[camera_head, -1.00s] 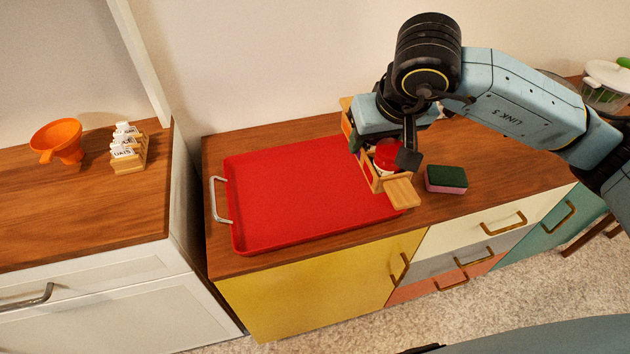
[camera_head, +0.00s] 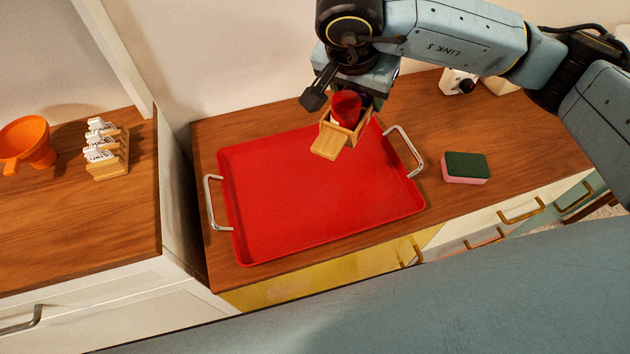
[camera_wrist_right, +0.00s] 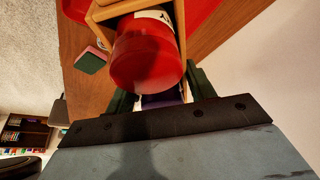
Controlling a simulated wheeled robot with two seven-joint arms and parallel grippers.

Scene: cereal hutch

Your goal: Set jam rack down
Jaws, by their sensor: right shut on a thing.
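The jam rack (camera_head: 328,143) is a small light-wood carrier with a red-lidded jar (camera_head: 346,106) in it. In the head view it is over the back right part of the red tray (camera_head: 310,195). I cannot tell whether its underside touches the tray. My right gripper (camera_head: 345,92) is shut on the rack from behind and above. In the right wrist view the jar's red lid (camera_wrist_right: 145,55) fills the middle, and the wooden frame (camera_wrist_right: 110,10) shows past it. The fingertips are largely hidden. My left gripper is not in view.
A green and pink sponge (camera_head: 465,168) lies right of the tray. An orange funnel (camera_head: 28,142) and a small wooden rack with white labelled items (camera_head: 107,155) stand on the left counter. A gap separates the two counters. Most of the tray is bare.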

